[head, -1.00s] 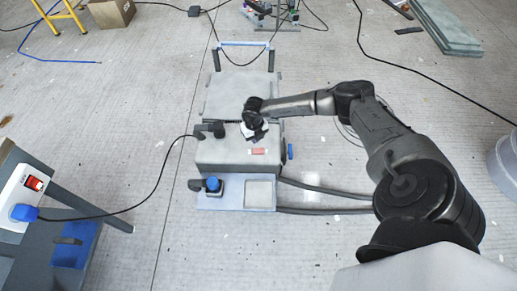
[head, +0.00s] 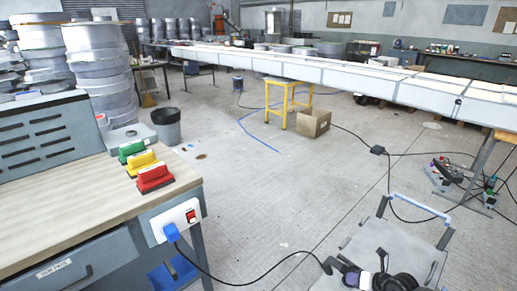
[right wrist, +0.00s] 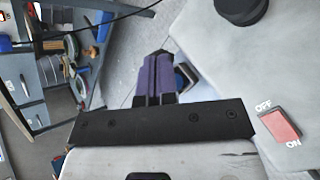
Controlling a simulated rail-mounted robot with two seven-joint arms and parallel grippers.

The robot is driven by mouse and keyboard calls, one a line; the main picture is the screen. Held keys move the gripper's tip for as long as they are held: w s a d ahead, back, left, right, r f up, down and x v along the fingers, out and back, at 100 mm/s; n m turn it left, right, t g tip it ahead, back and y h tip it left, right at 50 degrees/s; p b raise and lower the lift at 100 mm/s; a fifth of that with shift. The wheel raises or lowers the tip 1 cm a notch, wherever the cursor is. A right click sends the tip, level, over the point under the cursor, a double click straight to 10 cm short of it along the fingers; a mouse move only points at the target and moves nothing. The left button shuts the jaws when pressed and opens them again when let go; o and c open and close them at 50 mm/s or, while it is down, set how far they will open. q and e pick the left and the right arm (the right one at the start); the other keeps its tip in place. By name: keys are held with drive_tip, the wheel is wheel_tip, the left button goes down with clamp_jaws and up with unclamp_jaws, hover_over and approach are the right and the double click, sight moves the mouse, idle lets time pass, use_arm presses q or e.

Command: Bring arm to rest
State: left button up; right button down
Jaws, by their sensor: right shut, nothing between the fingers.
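My right gripper (head: 366,281) shows in part at the bottom edge of the head view, above the grey machine (head: 375,252). In the right wrist view my right gripper (right wrist: 156,76) has its purple-grey fingers together with nothing held. A red rocker switch (right wrist: 281,126) marked OFF and ON sits on the machine's pale top, to the right of the fingers and apart from them. My left gripper is in neither view.
A workbench (head: 90,190) at left carries green, yellow and red-handled blocks (head: 153,178). A black cable (head: 240,284) runs from its blue plug (head: 171,233) towards the machine. A yellow stool (head: 287,100) and cardboard box (head: 313,123) stand beyond open floor.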

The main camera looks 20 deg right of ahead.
drive_tip(key=w+a+r+m+t+h, duration=0.1)
drive_tip(key=a+r+m+t+h, duration=0.2)
drive_tip(key=r+m, duration=0.4)
drive_tip(key=w+a+r+m+t+h+p, duration=0.1)
drive_tip(key=r+m+t+h, duration=0.3)
drive_tip(key=r, duration=0.5)
drive_tip(key=w+a+r+m+t+h, duration=0.15)
drive_tip(key=r+m+h, duration=0.25)
drive_tip(key=r+m, duration=0.4)
drive_tip(key=s+a+f+m+g+y+p, duration=0.3)
drive_tip(key=s+a+m+g+y+p, duration=0.35)
drive_tip(key=s+a, duration=0.95)
drive_tip(key=s+a+f+m+g+p, duration=0.15)
drive_tip(key=s+g+p, duration=0.3)
drive_tip(key=s, duration=0.65)
drive_tip(key=s+f+m+g+p, duration=0.25)
drive_tip(key=s+p, duration=0.25)
drive_tip(key=s, duration=0.6)
wheel_tip(320, 180, up, 37)
drive_tip(key=p, duration=3.7)
drive_tip(key=shift+w+g+y, duration=0.3)
drive_tip(key=shift+w+y, duration=0.05)
drive_tip(key=shift+w, duration=0.05)
drive_tip(key=shift+d, duration=0.1)
